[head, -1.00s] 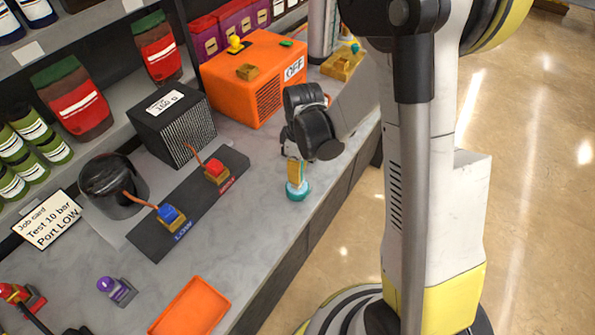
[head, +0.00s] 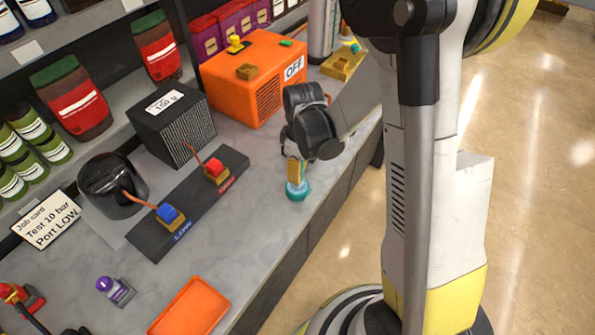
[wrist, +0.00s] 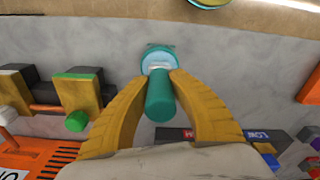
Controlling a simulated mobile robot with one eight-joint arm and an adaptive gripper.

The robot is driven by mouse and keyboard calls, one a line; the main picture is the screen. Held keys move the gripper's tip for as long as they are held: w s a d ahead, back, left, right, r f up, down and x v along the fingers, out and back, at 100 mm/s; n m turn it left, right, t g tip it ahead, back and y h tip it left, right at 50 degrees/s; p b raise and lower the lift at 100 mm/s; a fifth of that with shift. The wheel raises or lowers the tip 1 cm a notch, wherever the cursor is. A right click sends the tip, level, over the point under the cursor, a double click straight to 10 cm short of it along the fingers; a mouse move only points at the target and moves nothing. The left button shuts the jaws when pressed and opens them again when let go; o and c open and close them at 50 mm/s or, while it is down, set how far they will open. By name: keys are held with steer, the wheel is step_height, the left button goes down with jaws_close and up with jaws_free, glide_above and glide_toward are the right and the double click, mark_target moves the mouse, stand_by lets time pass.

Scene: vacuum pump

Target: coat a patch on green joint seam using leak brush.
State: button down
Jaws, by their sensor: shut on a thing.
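My gripper (head: 296,172) is low over the front part of the bench. Its two yellow fingers (wrist: 162,82) are closed around a teal-handled tool, which I take for the leak brush (wrist: 160,98). The tool's round teal end (head: 298,191) is at the bench top in the head view; I cannot tell whether it touches. A green mark that may be the green joint seam (wrist: 77,76) tops a yellow block at the left in the wrist view. In the head view, a small green part (head: 355,47) shows on the yellow fitting at the back.
The orange box marked OFF (head: 255,80) stands behind my gripper. The dark LOW and HIGH port panel (head: 190,207), black 150 g box (head: 172,122) and orange tray (head: 190,306) lie to the left. Bare bench surrounds the tool; the front edge is close.

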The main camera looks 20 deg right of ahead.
stand_by(0.3)
steer(key=shift+r+p, duration=2.4)
steer(key=shift+r, duration=1.15)
steer(key=shift+s+f, duration=0.1)
